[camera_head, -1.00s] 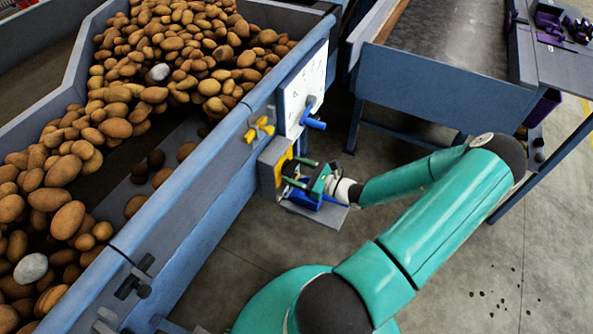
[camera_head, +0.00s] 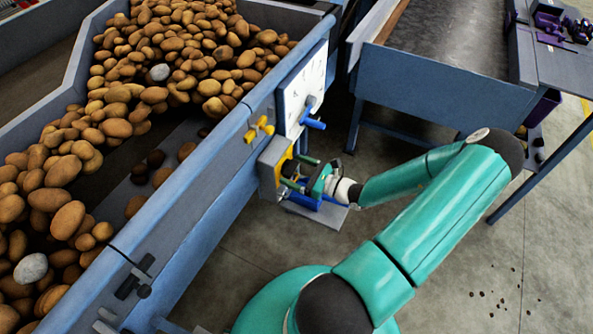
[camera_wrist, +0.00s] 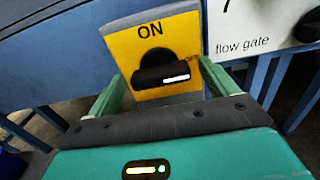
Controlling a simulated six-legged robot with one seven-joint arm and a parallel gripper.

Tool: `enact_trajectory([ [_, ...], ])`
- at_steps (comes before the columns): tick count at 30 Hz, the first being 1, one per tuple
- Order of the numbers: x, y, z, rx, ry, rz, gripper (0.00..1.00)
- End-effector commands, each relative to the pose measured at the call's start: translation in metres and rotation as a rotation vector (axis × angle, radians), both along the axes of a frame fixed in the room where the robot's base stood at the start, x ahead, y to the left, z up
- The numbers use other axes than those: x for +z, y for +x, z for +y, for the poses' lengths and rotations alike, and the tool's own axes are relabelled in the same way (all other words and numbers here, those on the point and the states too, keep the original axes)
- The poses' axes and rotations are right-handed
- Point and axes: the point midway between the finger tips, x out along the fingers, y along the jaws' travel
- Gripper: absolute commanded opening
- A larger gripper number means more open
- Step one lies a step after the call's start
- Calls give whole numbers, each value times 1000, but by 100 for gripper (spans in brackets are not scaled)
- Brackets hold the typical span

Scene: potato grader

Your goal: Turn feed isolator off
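The feed isolator is a yellow plate (camera_wrist: 185,32) on a grey box, marked ON at the top. Its black rotary handle (camera_wrist: 160,73) lies roughly horizontal, with its white mark at the right end, towards small, partly hidden lettering at the right edge. In the head view the isolator box (camera_head: 268,169) is on the side of the blue hopper. My gripper (camera_wrist: 160,72) is in front of it, fingers spread either side of the handle. I see slim gaps; contact is unclear. In the head view my gripper (camera_head: 300,172) hides the handle.
A white flow gate panel (camera_wrist: 262,28) with a black knob (camera_wrist: 309,25) is just right of the isolator. In the head view a yellow handle (camera_head: 259,129) and a blue lever (camera_head: 313,124) stick out above my gripper. Potatoes fill the hopper (camera_head: 205,170). Floor is open below right.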

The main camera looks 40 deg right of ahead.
Motion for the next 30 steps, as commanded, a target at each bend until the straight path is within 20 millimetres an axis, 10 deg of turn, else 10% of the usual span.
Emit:
enact_trajectory([
  [8,0,-10,-4,-1,-3,0,85],
  [30,0,-129,-46,0,0,0,85],
])
